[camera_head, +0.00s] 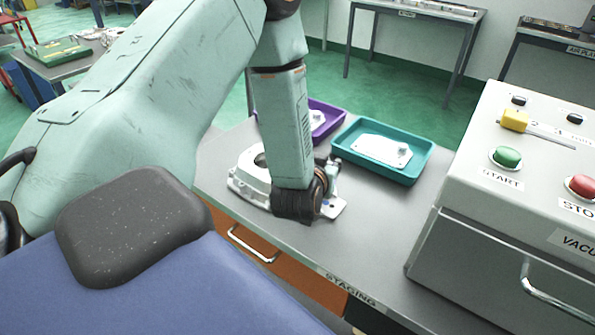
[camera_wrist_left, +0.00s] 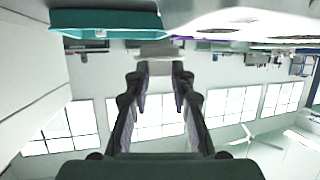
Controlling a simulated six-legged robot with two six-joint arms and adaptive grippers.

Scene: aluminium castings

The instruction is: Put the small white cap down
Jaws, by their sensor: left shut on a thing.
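The small white cap (camera_wrist_left: 158,51) is between the fingertips of my left gripper (camera_wrist_left: 158,72) in the left wrist view. The gripper is shut on it. In the head view my left gripper (camera_head: 328,178) is low over the grey staging table, and my own wrist hides most of it. I cannot make out the cap there, nor tell whether it touches anything below. A white casting (camera_head: 248,178) lies on the table beside and partly behind my wrist. My right gripper is in neither view.
A teal tray (camera_head: 424,166) holding a flat white part (camera_head: 378,150) stands right of my gripper. A purple tray (camera_head: 333,119) is behind my forearm. The control box (camera_head: 500,215) with green and red buttons stands at the right. The table front between is bare.

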